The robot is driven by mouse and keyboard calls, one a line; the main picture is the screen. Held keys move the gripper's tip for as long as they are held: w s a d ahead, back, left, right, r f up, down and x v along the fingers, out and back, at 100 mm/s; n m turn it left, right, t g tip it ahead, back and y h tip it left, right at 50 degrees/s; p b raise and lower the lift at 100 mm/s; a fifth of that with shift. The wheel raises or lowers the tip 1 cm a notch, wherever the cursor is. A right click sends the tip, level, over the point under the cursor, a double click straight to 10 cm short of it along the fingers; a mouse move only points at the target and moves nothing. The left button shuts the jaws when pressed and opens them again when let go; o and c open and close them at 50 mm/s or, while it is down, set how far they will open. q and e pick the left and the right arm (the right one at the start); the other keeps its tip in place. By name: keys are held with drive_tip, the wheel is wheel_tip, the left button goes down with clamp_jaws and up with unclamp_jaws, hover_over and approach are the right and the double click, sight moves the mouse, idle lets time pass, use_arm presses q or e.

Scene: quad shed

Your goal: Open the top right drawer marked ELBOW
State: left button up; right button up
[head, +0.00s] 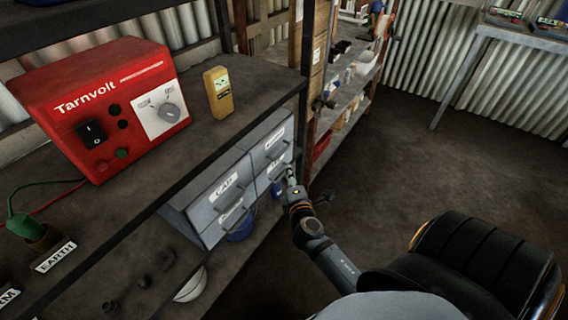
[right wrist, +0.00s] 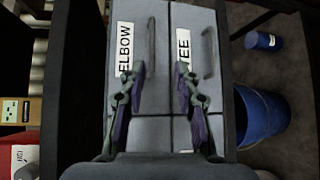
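The grey drawer marked ELBOW (right wrist: 128,75) is at the left of the right wrist view, which sees the cabinet turned on its side. Its bar handle (right wrist: 151,50) stands off the face. In the head view it is the top right drawer (head: 264,155), its label too small to read. It looks shut. My right gripper (right wrist: 160,88) is open in front of the drawers. The ELBOW handle appears between its fingertips, closer to the left finger; I cannot tell the depth gap. In the head view the right gripper (head: 291,178) is beside the right-hand drawers. My left gripper is not in view.
The TEE drawer (right wrist: 187,20) is beside ELBOW, its handle (right wrist: 208,50) right of the fingers. The CAP drawer (head: 222,190) is at left. A blue bucket (right wrist: 262,115) stands below.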

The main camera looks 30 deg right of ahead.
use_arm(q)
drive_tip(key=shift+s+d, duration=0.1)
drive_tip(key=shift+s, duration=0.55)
use_arm(e)
drive_tip(key=r+x, duration=0.1)
drive_tip(key=x, duration=0.9)
drive_tip(key=shift+w, duration=0.35)
drive_tip(key=shift+d+r, duration=0.1)
drive_tip(key=shift+d, duration=0.05)
clamp_jaws()
